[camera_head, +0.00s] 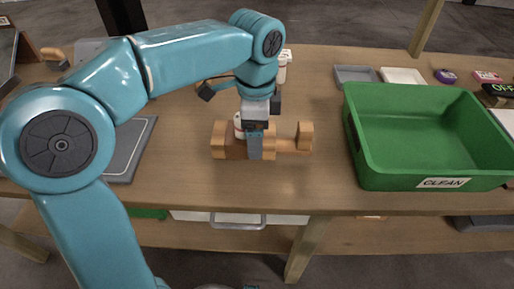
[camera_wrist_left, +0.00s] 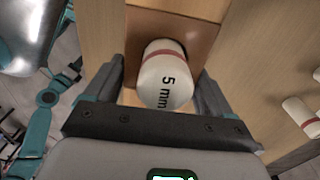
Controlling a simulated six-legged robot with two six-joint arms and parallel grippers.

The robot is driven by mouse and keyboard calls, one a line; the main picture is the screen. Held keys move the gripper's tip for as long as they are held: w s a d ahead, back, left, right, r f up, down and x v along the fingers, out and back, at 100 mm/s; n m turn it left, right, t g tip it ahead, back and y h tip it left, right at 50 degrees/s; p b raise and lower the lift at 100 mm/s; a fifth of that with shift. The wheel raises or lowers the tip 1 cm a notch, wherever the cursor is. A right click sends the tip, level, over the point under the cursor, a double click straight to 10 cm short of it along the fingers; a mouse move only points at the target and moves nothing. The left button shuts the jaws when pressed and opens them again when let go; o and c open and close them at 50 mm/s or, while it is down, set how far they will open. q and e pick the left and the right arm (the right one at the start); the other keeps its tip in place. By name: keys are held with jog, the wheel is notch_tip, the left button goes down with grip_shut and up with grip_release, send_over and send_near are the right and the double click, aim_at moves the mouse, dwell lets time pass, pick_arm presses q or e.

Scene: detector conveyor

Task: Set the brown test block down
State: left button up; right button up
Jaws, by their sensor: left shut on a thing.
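The brown test block (camera_head: 217,142) is a wooden piece with a darker brown middle. It lies on the wooden table and appears to touch the top. Its brown face (camera_wrist_left: 205,45) shows in the left wrist view. A white cylinder (camera_head: 239,124) marked "5 mm" with a reddish band stands at the block, and it shows between the fingers in the left wrist view (camera_wrist_left: 165,82). My left gripper (camera_head: 255,142) points down with fingers on both sides of the block, shut on it. The far finger is hidden in the head view. My right gripper is not in view.
A lighter wooden bar with an upright end (camera_head: 305,136) adjoins the block's right side. A green bin (camera_head: 365,160) labelled "CLEAN" stands to the right. A grey plate (camera_head: 125,160) lies left. Another white cylinder (camera_head: 284,65) stands behind. The front table strip is clear.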

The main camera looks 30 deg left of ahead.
pick_arm(q)
jog(key=shift+d+f+b, duration=0.1)
jog(key=shift+f+b, duration=0.4)
jog(key=shift+f, duration=1.5)
jog(key=shift+f, duration=0.1)
jog(key=shift+f, duration=0.15)
jog(key=o, duration=1.2)
jog(key=shift+c, duration=0.2)
notch_tip(320, 180, up, 12)
jog(key=p, duration=0.3)
jog(key=shift+f, duration=0.2)
jog(key=shift+r+p, duration=0.35)
jog(key=shift+r, duration=0.1)
